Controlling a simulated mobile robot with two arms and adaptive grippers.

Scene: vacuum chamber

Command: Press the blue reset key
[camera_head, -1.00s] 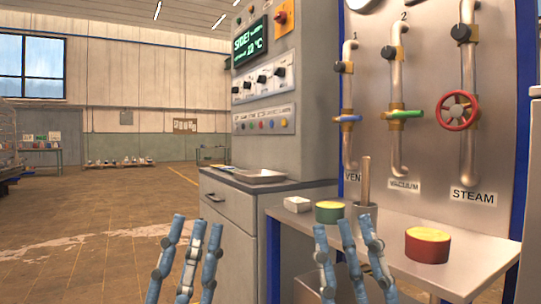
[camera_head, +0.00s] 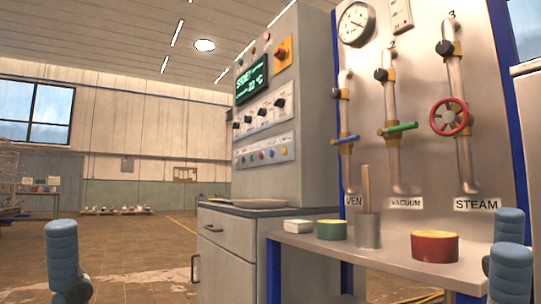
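A row of small coloured buttons sits on the light button panel (camera_head: 264,150) on the front of the grey control cabinet (camera_head: 262,184). One of them looks blue (camera_head: 273,154), but the buttons are small and their labels are not readable. Neither touches anything that I can see.
A green-lit display (camera_head: 251,83) and a knob row (camera_head: 258,115) are above the buttons. Valve pipes stand at right. Floor at left is clear.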

